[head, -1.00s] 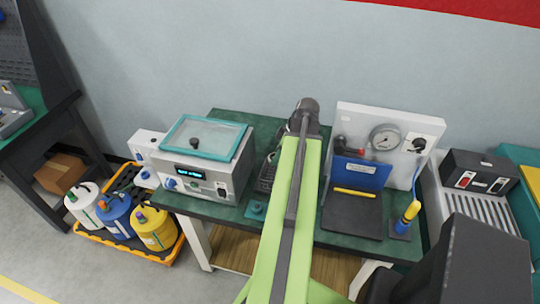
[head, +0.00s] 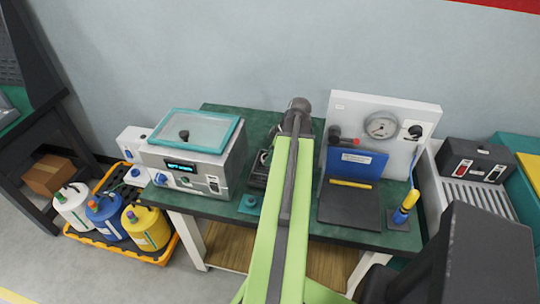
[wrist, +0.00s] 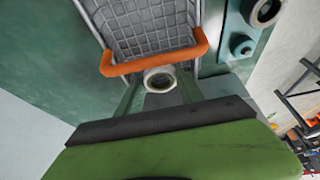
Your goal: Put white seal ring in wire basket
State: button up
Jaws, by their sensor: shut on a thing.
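A pale, off-white ring (wrist: 149,80) with a dark centre shows in the wrist view, just below the orange handle (wrist: 155,59) of the wire basket (wrist: 150,28). My gripper (wrist: 160,84) is shut on this ring, and the ring appears outside the basket mesh, by its handle end. The visible basket mesh looks empty. My gripper and the ring are hidden there.
Another pale ring (wrist: 264,11) and a teal knobbed piece (wrist: 243,46) lie right of the basket in the wrist view. On the bench (head: 222,207), a grey machine with a teal lid (head: 190,130) stands left, and a gauge panel (head: 382,105) stands right.

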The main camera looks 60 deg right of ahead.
jog(key=shift+f+b, duration=1.6)
jog(key=shift+f, duration=0.05)
jog(key=shift+f+b, duration=0.55)
jog(key=o, duration=1.5)
jog(key=shift+c, duration=0.2)
notch_tip(320, 180, up, 10)
jog(key=p, duration=1)
